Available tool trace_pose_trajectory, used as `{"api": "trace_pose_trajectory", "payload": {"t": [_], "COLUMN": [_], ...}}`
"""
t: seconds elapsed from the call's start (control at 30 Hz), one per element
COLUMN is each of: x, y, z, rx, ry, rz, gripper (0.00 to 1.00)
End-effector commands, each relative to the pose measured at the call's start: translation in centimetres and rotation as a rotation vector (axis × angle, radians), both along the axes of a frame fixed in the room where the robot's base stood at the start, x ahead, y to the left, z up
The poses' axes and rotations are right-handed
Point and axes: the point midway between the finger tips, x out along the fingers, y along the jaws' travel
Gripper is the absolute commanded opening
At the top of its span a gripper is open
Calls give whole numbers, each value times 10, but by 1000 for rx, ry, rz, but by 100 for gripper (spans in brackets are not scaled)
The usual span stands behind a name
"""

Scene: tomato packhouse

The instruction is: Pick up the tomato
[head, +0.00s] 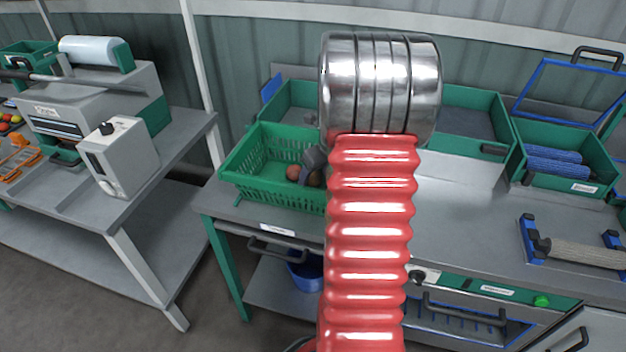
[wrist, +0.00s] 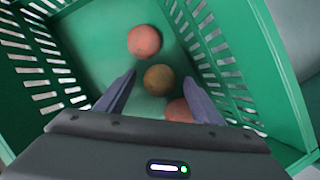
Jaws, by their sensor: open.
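Three tomatoes lie on the floor of the green crate (head: 240,180), whose wall also shows in the wrist view (wrist: 278,65). In the wrist view one pinkish-red tomato (wrist: 145,41) lies farthest away. A brownish-orange tomato (wrist: 158,79) is in the middle, and a reddish one (wrist: 179,109) is nearest, partly hidden by my gripper. My gripper (wrist: 164,82) is open, with its fingers reaching down inside the crate on either side of the brownish tomato. I cannot tell whether they touch it. In the head view a reddish tomato (head: 293,172) shows beside my gripper; my arm hides much else.
The slotted crate walls stand close around my gripper. Other green bins stand behind, and one at right (head: 565,160) holds blue rolls. A grey machine (head: 95,105) stands on the left table.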

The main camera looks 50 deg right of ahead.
Motion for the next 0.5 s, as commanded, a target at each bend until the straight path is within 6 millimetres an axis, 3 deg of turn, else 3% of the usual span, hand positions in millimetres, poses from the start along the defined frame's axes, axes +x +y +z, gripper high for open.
{"api": "trace_pose_trajectory", "payload": {"t": [0.2,0.5], "x": [0,0], "y": [0,0], "z": [0,0], "rx": [0,0], "ry": [0,0], "rz": [0,0], "gripper": [61,40]}}
